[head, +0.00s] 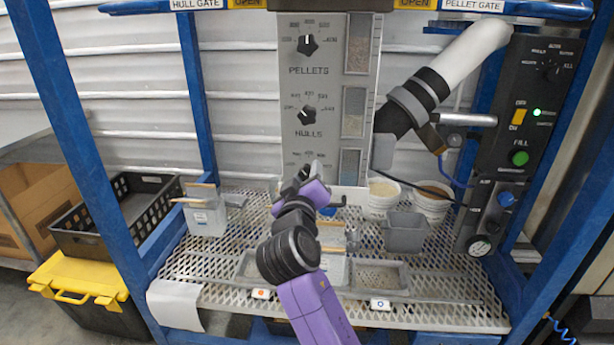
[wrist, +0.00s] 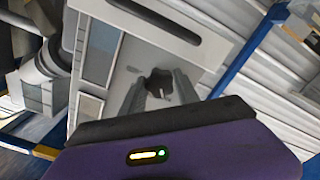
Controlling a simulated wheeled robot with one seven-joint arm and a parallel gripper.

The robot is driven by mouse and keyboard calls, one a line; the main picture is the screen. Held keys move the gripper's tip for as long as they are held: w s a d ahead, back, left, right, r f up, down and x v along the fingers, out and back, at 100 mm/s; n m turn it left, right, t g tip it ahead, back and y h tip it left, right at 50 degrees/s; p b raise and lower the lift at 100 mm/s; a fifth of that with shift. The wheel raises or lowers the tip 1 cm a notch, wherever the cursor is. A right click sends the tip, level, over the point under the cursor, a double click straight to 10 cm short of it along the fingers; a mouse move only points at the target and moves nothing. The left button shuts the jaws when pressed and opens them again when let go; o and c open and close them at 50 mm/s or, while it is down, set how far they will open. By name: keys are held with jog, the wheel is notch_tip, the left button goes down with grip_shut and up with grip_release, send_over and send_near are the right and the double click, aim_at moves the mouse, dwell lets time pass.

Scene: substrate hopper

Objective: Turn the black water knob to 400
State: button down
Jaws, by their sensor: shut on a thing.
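The grey hopper panel (head: 333,130) has a column of black knobs. The top one is the pellets knob (head: 308,44) and the middle one is the hulls knob (head: 308,115). My gripper (wrist: 160,88) is at the lowest black knob (wrist: 160,80), the water knob by its place; its label is hidden behind my arm. In the wrist view the grey fingers are on either side of this knob, shut on it. In the head view my gripper (head: 312,172) covers most of the knob and its dial, so I cannot read where its pointer stands.
A dark control box (head: 530,110) with a green fill button is at the right. A white pipe (head: 463,60) with a black collar juts out beside the panel. White buckets (head: 433,202), a grey cup (head: 405,232) and grey containers (head: 205,215) stand on the mesh shelf (head: 420,290).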

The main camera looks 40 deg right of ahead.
jog(key=shift+f, duration=0.1)
jog(key=m+b, duration=0.3)
jog(key=b, duration=0.1)
jog(key=shift+f+m, duration=0.1)
jog(key=shift+m, duration=0.3)
jog(key=shift+r+m+b, duration=0.2)
jog(key=shift+m+b, duration=1.65)
jog(key=shift+m, duration=0.05)
jog(key=c, duration=0.9)
grip_release()
jog(key=shift+a, duration=0.1)
